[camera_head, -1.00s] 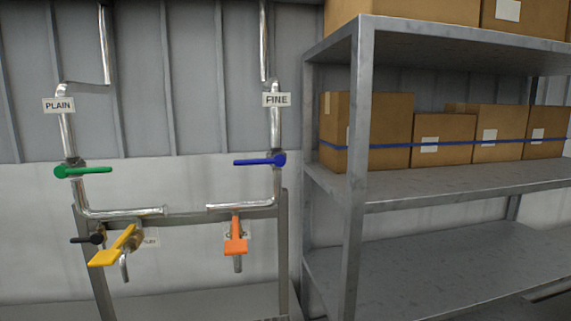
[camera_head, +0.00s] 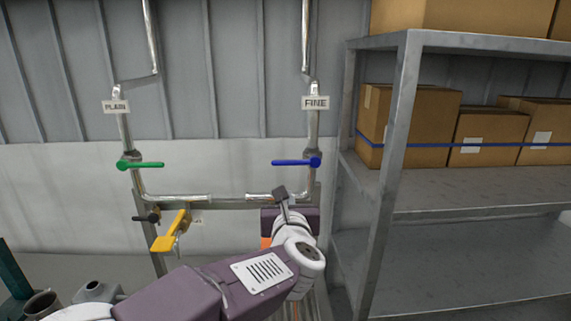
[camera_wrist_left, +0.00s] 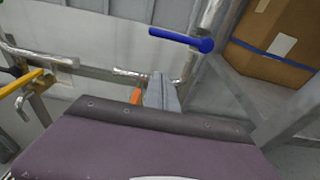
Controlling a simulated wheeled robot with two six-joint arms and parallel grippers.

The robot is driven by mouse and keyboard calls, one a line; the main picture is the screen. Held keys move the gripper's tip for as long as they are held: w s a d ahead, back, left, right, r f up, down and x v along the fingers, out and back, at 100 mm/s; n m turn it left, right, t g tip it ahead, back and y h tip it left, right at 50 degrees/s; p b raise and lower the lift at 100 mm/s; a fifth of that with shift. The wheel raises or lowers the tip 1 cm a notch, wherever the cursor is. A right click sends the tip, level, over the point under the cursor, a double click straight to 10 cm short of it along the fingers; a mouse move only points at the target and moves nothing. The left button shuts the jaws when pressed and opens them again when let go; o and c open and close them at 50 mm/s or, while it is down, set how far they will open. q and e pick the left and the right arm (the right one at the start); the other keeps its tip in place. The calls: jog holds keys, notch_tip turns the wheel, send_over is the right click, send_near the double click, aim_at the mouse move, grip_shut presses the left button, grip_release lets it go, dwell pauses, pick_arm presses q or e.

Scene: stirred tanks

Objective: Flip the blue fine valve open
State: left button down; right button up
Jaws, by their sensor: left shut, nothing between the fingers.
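The blue valve handle (camera_head: 297,162) sits on the pipe under the FINE sign (camera_head: 316,103). It lies level, pointing left from its pivot on the pipe. In the left wrist view the blue handle (camera_wrist_left: 181,40) shows above the fingers and to their right. My left gripper (camera_head: 281,193) is a little below the blue handle and apart from it in the picture. Its fingers are shut and empty, and they show in the left wrist view (camera_wrist_left: 161,90). My right gripper is in neither view.
A green handle (camera_head: 141,165) lies level under the PLAIN sign (camera_head: 116,107). A yellow lever (camera_head: 171,231) hangs lower left. An orange lever (camera_head: 265,243) is mostly hidden behind my left arm. A metal shelf (camera_head: 398,110) with cardboard boxes (camera_head: 417,127) stands close on the right.

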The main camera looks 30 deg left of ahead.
aim_at(292, 163)
pick_arm(q)
jog(key=shift+w+f, duration=0.1)
jog(key=shift+w, duration=0.1)
jog(key=w+a+r+p, duration=0.2)
jog(key=w+a+p, duration=0.2)
jog(key=w+p, duration=0.2)
jog(key=shift+w+a+r, duration=0.25)
jog(key=shift+w+a, duration=0.15)
jog(key=shift+w, duration=0.5)
